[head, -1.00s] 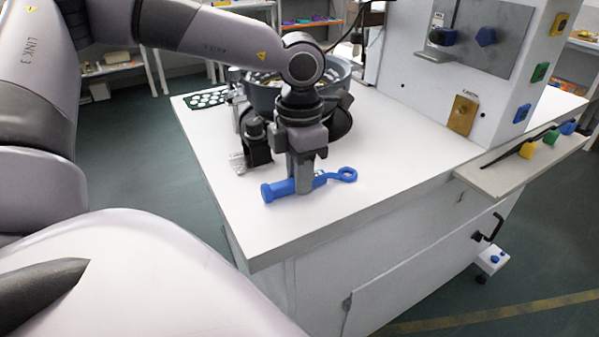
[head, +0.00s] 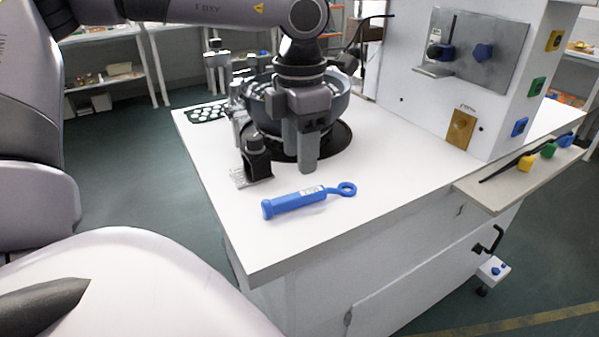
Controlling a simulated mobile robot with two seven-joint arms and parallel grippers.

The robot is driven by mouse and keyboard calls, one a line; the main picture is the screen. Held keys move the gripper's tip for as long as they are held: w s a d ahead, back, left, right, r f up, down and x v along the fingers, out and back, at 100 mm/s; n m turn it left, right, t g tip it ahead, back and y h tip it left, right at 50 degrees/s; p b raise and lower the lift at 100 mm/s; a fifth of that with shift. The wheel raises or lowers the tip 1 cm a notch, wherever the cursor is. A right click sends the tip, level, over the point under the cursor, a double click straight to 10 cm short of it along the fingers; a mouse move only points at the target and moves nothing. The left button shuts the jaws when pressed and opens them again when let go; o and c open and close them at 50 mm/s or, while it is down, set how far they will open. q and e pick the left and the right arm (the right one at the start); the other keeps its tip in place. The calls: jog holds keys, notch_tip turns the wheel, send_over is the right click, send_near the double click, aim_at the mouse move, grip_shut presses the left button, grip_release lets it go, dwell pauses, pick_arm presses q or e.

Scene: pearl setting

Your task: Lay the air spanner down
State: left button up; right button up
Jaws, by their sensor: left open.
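The blue air spanner (head: 300,201) lies flat on the white bench top (head: 370,205), near its front left part. Its ring end points right and its thick end points left. A pale label shows on its body. My left gripper (head: 299,165) is above and behind the spanner, pointing down, open and empty, apart from it. My right gripper is not in view.
A grey bowl-shaped feeder (head: 343,98) stands behind my left gripper. A small black fixture (head: 256,160) stands left of it. A white upright panel (head: 400,60) rises at the back right. The bench top right of the spanner is clear.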

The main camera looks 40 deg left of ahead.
pick_arm(q)
notch_tip(320, 180, up, 4)
jog(key=shift+f, duration=0.1)
dwell(0.7)
